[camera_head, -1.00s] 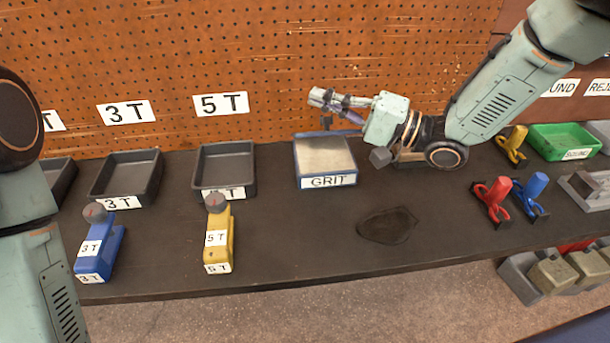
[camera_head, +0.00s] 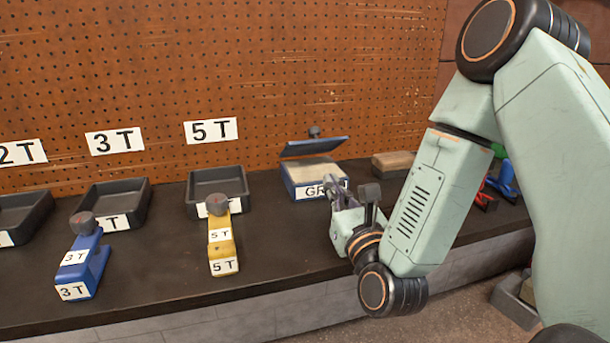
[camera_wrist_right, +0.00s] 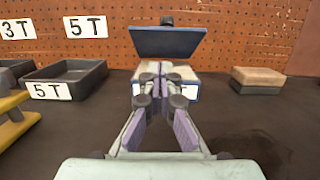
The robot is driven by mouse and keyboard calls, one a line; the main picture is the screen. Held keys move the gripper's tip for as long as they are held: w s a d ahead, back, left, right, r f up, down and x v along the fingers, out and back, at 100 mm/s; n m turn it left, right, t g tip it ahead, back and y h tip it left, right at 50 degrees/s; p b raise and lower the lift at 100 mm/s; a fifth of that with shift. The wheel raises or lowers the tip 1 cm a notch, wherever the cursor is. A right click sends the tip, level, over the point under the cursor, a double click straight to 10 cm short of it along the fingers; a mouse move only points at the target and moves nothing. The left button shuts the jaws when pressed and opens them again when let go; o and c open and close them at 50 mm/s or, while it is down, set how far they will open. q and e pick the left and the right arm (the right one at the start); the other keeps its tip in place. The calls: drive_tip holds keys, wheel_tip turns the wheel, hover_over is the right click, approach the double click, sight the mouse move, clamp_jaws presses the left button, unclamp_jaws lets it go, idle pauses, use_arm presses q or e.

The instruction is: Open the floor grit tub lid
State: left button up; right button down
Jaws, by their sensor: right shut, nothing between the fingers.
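The grit tub (camera_head: 308,184) is a blue-edged box with a white GRIT label, standing on the bench near the pegboard. Its blue lid (camera_head: 314,146), with a dark knob on top, is raised and tilted above the tub, and pale contents show beneath it. In the right wrist view the lid (camera_wrist_right: 168,41) stands up behind the tub (camera_wrist_right: 203,87). My right gripper (camera_head: 335,186) is shut and empty in front of the tub, covering part of the label; its fingers also show in the wrist view (camera_wrist_right: 163,82). My left gripper is not in view.
Dark trays labelled 3 T (camera_head: 113,197) and 5 T (camera_head: 218,182) stand left of the tub. A blue tool (camera_head: 84,262) and a yellow tool (camera_head: 221,244) lie before them. A tan block (camera_head: 392,163) sits right of the tub. The bench's front middle is clear.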

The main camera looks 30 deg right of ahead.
drive_tip(key=shift+w+d+f, duration=0.1)
drive_tip(key=shift+w+d, duration=0.05)
drive_tip(key=shift+w, duration=0.15)
drive_tip(key=b, duration=0.1)
approach(312, 147)
drive_tip(key=x, duration=0.4)
drive_tip(key=shift+w, duration=0.6)
drive_tip(key=shift+d+r, duration=0.1)
drive_tip(key=shift+r, duration=0.25)
drive_tip(key=shift+w+f, duration=0.1)
drive_tip(key=shift+w, duration=0.05)
